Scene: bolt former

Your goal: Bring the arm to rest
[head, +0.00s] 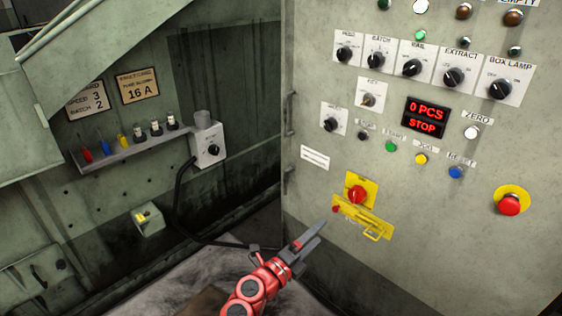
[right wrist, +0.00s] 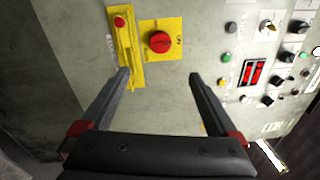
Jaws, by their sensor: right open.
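My right gripper (head: 312,236) is in the lower middle of the head view, on a red arm that comes up from the bottom edge. It is in front of the control panel (head: 460,230), just below and left of the yellow switch plate. The right wrist view shows its two fingers (right wrist: 160,78) spread apart with nothing between them. Beyond the fingertips are the red rotary switch (right wrist: 160,42) on its yellow plate and a yellow latch bar (right wrist: 127,50). I cannot tell the gap between fingertips and panel. My left gripper is not in view.
The panel carries several knobs, a red display (head: 425,117) reading "0 PCS STOP", and a red emergency button (head: 509,204). A shelf (head: 125,150) with screwdrivers and fuses is on the left wall. A black cable (head: 180,205) hangs from a grey box (head: 208,146).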

